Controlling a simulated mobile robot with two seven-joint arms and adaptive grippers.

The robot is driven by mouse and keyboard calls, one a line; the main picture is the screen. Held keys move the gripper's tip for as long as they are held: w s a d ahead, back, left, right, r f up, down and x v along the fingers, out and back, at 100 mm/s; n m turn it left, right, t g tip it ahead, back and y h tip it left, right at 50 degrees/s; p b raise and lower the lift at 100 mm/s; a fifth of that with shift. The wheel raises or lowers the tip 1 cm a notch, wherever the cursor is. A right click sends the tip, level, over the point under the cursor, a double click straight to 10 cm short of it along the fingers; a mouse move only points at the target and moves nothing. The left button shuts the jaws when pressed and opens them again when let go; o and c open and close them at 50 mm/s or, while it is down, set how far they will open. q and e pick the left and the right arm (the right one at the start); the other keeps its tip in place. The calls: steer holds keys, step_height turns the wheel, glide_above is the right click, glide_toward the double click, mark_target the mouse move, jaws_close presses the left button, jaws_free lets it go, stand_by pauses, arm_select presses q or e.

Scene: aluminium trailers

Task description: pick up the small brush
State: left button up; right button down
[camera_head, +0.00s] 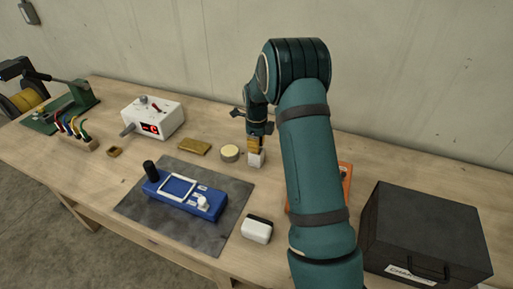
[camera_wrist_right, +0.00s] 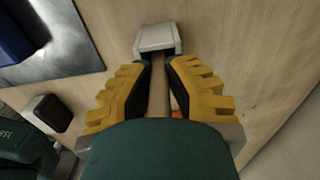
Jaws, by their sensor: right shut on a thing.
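The small brush has a pale grey-white head (camera_head: 256,159) and a thin brown handle. In the right wrist view, its head (camera_wrist_right: 157,38) lies just past my fingertips and its handle runs back between the fingers. My right gripper (camera_head: 254,146) is shut on the handle, over the back part of the bench; its yellow fingers (camera_wrist_right: 160,72) flank the handle in the wrist view. I cannot tell whether the head touches the bench top. My left gripper is not in view.
The wooden bench (camera_head: 330,160) holds a round tin (camera_head: 229,153) close left of the brush, a blue device (camera_head: 185,194) on a grey mat (camera_head: 150,217), a black-and-white block (camera_head: 257,230) and a black case (camera_head: 425,235). An orange object (camera_head: 345,180) is partly behind my right arm.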

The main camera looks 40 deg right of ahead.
steer(key=shift+r, duration=0.1)
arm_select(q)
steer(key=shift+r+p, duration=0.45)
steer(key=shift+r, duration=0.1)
arm_select(e)
step_height(320, 180, up, 10)
steer(key=shift+f, duration=0.1)
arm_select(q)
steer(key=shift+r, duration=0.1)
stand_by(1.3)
